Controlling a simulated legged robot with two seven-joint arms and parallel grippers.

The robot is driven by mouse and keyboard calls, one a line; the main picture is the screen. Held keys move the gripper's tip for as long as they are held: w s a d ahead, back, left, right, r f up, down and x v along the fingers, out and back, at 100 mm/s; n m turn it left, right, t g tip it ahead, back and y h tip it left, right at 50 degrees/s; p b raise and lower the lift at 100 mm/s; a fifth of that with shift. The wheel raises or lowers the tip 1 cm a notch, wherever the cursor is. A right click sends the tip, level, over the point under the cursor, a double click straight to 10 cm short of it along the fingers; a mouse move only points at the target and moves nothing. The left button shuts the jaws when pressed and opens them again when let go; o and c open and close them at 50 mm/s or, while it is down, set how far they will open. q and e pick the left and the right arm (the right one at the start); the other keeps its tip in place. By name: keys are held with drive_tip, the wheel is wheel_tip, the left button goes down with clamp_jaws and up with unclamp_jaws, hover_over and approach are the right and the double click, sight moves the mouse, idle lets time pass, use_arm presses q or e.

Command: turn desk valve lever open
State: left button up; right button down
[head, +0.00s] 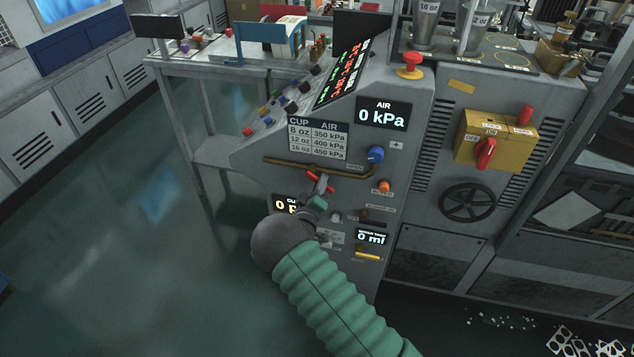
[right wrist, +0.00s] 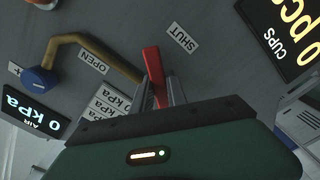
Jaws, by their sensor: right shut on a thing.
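The SHUT label (right wrist: 182,38) is close to that end; the OPEN label (right wrist: 93,62) is farther off, by the pipe. The AIR display (head: 383,114) reads 0 kPa. The lever's pivot is hidden. My left gripper is not in view.
A blue knob (head: 375,155) and an orange button (head: 383,186) are right of the lever. A black handwheel (head: 468,202) and a yellow box with a red switch (head: 496,140) are farther right. The floor at left is clear.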

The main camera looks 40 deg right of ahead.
drive_tip(key=r+n, duration=0.1)
drive_tip(key=n+p, duration=0.1)
drive_tip(key=n, duration=0.1)
drive_tip(key=shift+s+d+r+n, duration=0.15)
drive_tip(key=shift+r+n, duration=0.15)
drive_tip(key=shift+r, duration=0.05)
drive_tip(key=shift+s+r+n+p, duration=0.1)
drive_tip(key=shift+r+n+p, duration=0.2)
drive_tip(key=shift+n, duration=0.6)
drive_tip(key=shift+r+n+p, duration=0.2)
drive_tip(key=shift+r+n, duration=0.05)
drive_tip(key=shift+n, duration=0.65)
drive_tip(key=c, duration=1.6)
unclamp_jaws()
drive_tip(key=shift+c, duration=0.2)
drive_tip(key=o, duration=0.3)
drive_tip(key=shift+d+f, duration=0.15)
